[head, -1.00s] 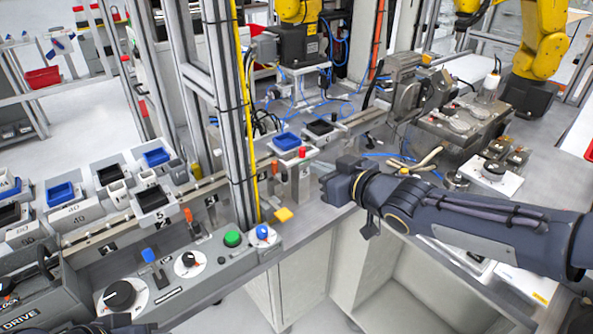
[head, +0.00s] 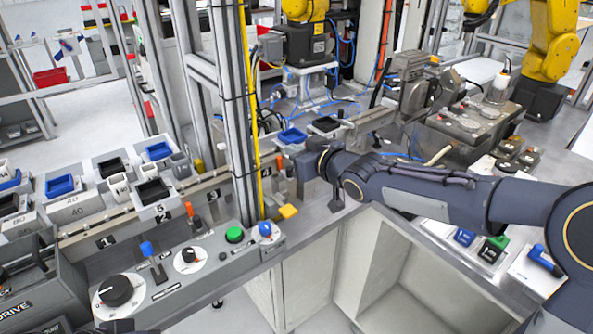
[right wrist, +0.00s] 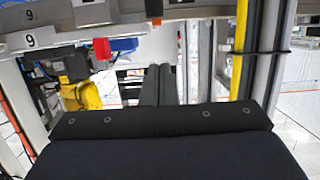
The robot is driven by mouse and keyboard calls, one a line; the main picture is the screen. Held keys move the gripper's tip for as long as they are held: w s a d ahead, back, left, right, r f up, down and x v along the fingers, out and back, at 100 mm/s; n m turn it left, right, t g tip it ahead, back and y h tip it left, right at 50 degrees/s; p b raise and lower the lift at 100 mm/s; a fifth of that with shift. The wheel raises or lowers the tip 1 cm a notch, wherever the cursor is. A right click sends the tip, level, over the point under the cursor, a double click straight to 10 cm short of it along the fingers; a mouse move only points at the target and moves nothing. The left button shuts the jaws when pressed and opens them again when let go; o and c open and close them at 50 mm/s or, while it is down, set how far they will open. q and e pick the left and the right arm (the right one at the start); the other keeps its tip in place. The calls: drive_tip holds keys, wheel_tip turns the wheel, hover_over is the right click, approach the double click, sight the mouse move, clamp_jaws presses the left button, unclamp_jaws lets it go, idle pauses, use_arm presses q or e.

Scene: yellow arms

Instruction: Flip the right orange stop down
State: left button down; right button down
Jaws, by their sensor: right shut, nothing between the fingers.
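The right orange stop (head: 280,162) is a small upright orange tab on the conveyor's front side, beside my right gripper in the head view. My right gripper (head: 297,168) is at the rail, its fingertips partly hidden by its own body. In the right wrist view its two dark fingers (right wrist: 158,82) are shut together and empty. A small orange piece (right wrist: 156,21), perhaps the stop, shows beyond the fingertips. Whether they touch it cannot be told. Another orange stop (head: 187,211) stands upright further left, near label 2.
A control panel (head: 205,256) with knobs and a green button is at front left. A metal post (head: 236,120) with a yellow cable stands left of my right gripper. Blue (head: 291,136) and black trays sit on the conveyor behind it. A red block (right wrist: 102,48) shows in the wrist view.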

drive_tip(key=shift+f+b, duration=0.35)
drive_tip(key=shift+f, duration=1.6)
wheel_tip(320, 180, down, 3)
drive_tip(key=b, duration=0.2)
drive_tip(key=shift+s+b, duration=0.1)
drive_tip(key=shift+b, duration=0.25)
